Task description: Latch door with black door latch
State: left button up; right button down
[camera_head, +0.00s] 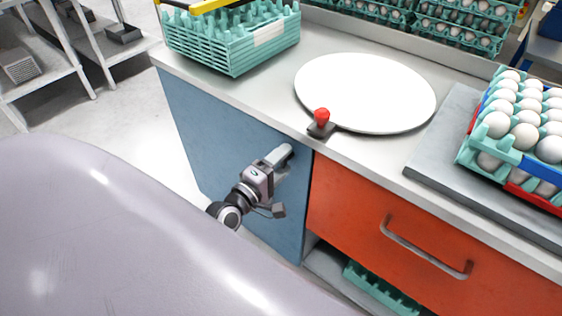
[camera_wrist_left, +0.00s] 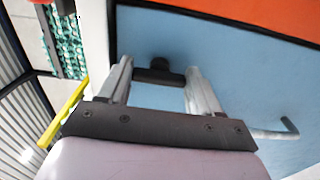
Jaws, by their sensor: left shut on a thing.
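The blue door (camera_head: 200,130) is on the cabinet's left side and looks shut, in line with its front. The black door latch (camera_wrist_left: 158,75) shows in the left wrist view as a small dark piece on the blue surface near the door's edge. My left gripper (camera_head: 284,153) is at the upper right part of the door. In the left wrist view, the two fingers of my left gripper (camera_wrist_left: 160,82) stand on either side of the latch, shut on it. In the head view the gripper hides the latch. My right gripper is not in view.
An orange drawer (camera_head: 350,205) with a bar handle (camera_head: 425,248) adjoins the door. Above, the worktop (camera_head: 240,95) carries teal trays (camera_head: 220,45), a white round plate (camera_head: 375,95), a red-knobbed black piece (camera_head: 321,120) and an egg tray (camera_head: 465,150). A grey handle (camera_wrist_left: 280,132) is on the door.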

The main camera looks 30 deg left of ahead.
pick_arm(q)
jog(key=o, duration=1.1)
jog(key=shift+c, duration=0.2)
jog(key=s, duration=0.7)
jog(key=shift+a, duration=0.3)
